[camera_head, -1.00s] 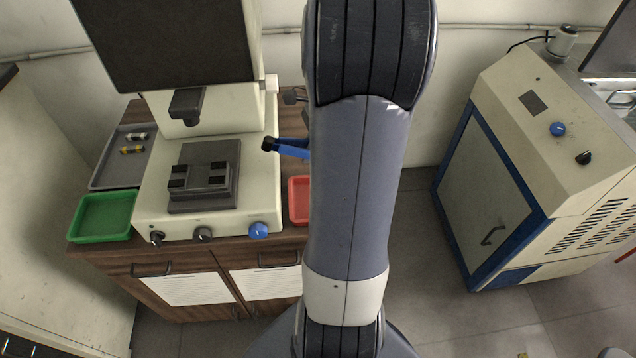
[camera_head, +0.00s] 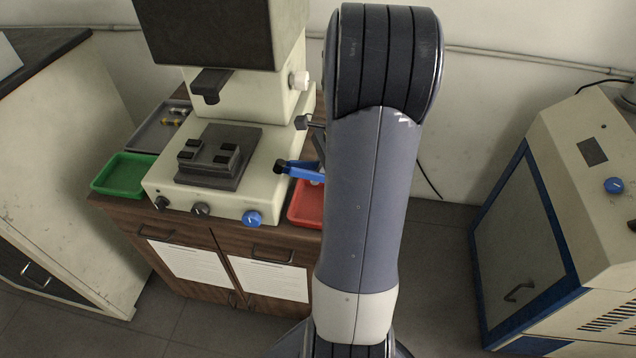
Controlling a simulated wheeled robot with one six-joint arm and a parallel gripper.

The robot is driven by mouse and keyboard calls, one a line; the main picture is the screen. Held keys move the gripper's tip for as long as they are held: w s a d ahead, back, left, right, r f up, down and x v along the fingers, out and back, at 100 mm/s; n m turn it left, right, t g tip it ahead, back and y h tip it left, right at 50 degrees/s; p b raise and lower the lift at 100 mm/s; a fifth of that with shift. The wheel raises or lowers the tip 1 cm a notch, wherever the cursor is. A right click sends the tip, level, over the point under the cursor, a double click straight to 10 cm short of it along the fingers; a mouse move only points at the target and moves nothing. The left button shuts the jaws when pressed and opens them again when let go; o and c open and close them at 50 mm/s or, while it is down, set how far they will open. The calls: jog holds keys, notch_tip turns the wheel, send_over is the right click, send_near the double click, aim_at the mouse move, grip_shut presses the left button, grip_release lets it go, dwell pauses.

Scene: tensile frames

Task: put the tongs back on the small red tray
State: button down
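The small red tray (camera_head: 306,207) sits on the right end of the brown wooden cabinet top, beside the cream machine. My arm covers its right part. A small pale patch shows at its upper edge, too little to tell what it is. I cannot make out the tongs in this view.
A green tray (camera_head: 124,174) and a grey tray (camera_head: 150,135) with small fittings lie at left. A blue-trimmed cabinet (camera_head: 560,190) stands right, with open floor before it.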

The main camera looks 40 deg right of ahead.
jog(key=shift+f, duration=1.6)
jog(key=shift+f+b, duration=0.2)
jog(key=shift+b, duration=0.1)
jog(key=c, duration=1.6)
grip_release()
jog(key=p+v, duration=0.1)
jog(key=v, duration=1.1)
jog(key=shift+r+p, duration=0.2)
jog(key=shift+p, duration=0.1)
